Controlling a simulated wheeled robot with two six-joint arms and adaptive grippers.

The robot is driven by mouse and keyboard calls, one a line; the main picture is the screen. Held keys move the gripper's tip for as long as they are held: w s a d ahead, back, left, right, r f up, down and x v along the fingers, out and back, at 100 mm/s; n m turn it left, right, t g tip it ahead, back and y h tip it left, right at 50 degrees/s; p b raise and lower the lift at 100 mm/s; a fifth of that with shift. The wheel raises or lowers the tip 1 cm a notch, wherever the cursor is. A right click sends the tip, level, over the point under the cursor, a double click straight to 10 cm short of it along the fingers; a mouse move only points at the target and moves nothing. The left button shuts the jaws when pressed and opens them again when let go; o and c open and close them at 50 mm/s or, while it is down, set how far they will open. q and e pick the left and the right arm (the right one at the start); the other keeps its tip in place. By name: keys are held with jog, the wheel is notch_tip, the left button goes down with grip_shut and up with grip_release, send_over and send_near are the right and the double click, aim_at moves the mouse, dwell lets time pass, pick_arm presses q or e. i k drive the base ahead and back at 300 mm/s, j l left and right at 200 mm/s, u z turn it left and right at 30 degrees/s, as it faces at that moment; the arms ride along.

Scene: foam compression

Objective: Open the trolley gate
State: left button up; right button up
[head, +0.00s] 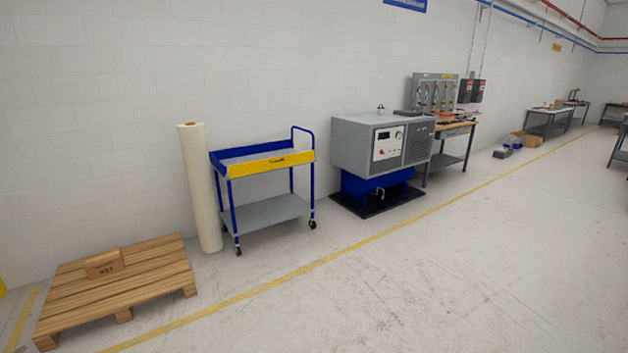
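The trolley (265,211) stands against the wall left of the picture's middle. It has a blue frame, grey shelves and small dark wheels. Its gate (270,165) is a yellow panel along the front of the top tray, with a small dark handle (276,161) at its middle. The gate stands upright and looks shut. The top tray seems empty, though the gate hides part of its floor. Neither of my grippers is in view.
A cream roll (201,190) stands just left of the trolley. A wooden pallet (140,275) with a small marked box (104,264) lies at the lower left. A grey machine (380,145) on a blue base stands right of the trolley. The floor in front is clear, crossed by a yellow line.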

aim_at(241, 170)
jog(key=i+l, duration=0.15)
jog(key=i, duration=1.5)
jog(key=i+l+z, duration=0.1)
jog(key=i, duration=1.5)
jog(key=i+l+u, duration=0.1)
jog(key=i+u, duration=0.3)
jog(key=i+l+u, duration=0.6)
jog(key=i+u, duration=0.15)
jog(key=i+l+u, duration=0.35)
jog(key=i+l, duration=0.1)
jog(key=l, duration=0.05)
